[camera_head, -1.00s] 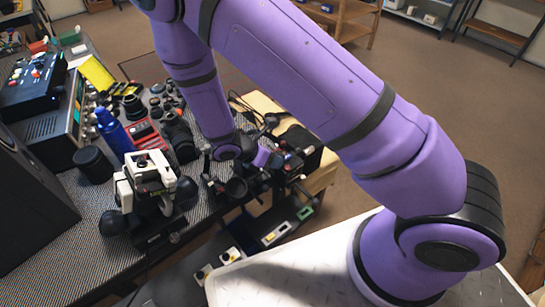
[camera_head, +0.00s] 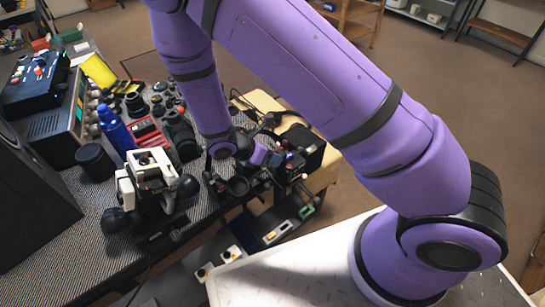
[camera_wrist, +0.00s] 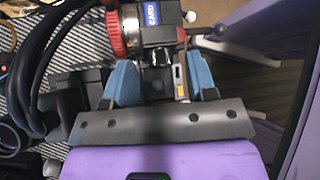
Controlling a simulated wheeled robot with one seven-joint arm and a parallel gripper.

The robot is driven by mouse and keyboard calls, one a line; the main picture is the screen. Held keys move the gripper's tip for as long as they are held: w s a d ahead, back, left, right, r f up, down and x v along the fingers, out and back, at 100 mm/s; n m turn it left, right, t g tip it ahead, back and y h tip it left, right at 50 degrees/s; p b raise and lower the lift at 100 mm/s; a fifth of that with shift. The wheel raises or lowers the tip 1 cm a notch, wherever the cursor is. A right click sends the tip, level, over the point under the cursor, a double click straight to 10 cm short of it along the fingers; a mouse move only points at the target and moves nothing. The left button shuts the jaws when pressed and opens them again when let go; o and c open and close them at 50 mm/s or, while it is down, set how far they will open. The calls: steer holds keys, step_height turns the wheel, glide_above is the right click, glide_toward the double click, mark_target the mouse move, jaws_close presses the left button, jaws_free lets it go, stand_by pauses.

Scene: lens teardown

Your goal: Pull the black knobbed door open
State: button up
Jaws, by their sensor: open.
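My gripper (camera_wrist: 163,80) is open in the wrist view, its two blue fingertips well apart. A small dark part with a shiny rounded front (camera_wrist: 158,78) lies between them; I cannot tell whether the fingers touch it. This may be the black knobbed door's knob, but no door panel or hinge can be made out. Just beyond is a black block with a blue label (camera_wrist: 152,14) and a red ring (camera_wrist: 117,35). In the head view my gripper end is small and dark among black items at the bench's right end.
The bench (camera_head: 75,255) is crowded. A white-and-black device (camera_head: 147,172), a blue bottle (camera_head: 115,130) and a black cylinder (camera_head: 94,162) stand left of my arm. Black cables (camera_wrist: 45,60) run close by the left finger.

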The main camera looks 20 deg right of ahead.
steer(key=v, duration=0.9)
steer(key=shift+r, duration=0.1)
steer(key=s+d+r+m+y, duration=0.15)
steer(key=d+r+m, duration=0.25)
steer(key=r, duration=0.4)
steer(key=s+d+r+m+y, duration=0.15)
steer(key=d+r+m, duration=0.25)
steer(key=r, duration=0.4)
steer(key=s+d+r+m+y, duration=0.1)
steer(key=d+r+m+y, duration=0.25)
steer(key=r, duration=0.45)
steer(key=s+d+r+m+t+y, duration=0.1)
steer(key=s+d+r+m+t, duration=0.1)
steer(key=s+r+m, duration=0.3)
steer(key=s+d+r+m+t+y, duration=0.1)
steer(key=s+d+r+m+t, duration=0.1)
steer(key=s+d+r+m, duration=0.3)
steer(key=s+r+m, duration=0.1)
steer(key=s+r, duration=0.2)
steer(key=s, duration=0.2)
steer(key=shift+s+t+y, duration=0.3)
steer(key=shift+t+y, duration=0.05)
steer(key=shift+t, duration=0.05)
